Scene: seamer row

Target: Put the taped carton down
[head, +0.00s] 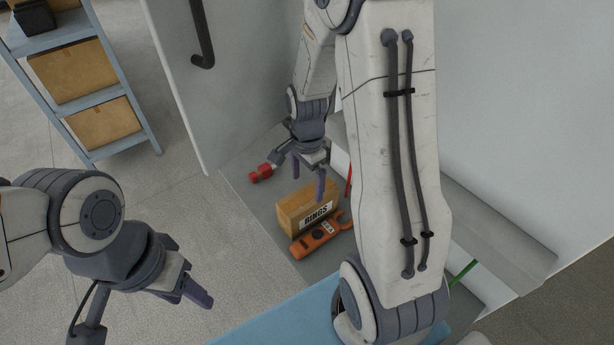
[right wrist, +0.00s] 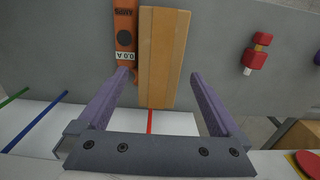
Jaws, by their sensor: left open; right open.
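The carton (head: 307,209), a small brown box with a "RINGS" label and a tape strip along its top, sits upright on a grey surface. It also shows in the right wrist view (right wrist: 163,57), its near end reaching between the fingers. My right gripper (head: 307,188) is open just above and behind the carton, its fingers apart on either side and not visibly touching it. My left gripper (head: 189,275) is open and empty, out to the left over the floor.
An orange clamp meter (head: 320,236) lies right against the carton's front. A red object (head: 261,173) lies farther back on the grey surface (head: 247,192). A white panel with a dark handle (head: 203,40) stands at the left. A blue shelf (head: 82,75) holds boxes beyond.

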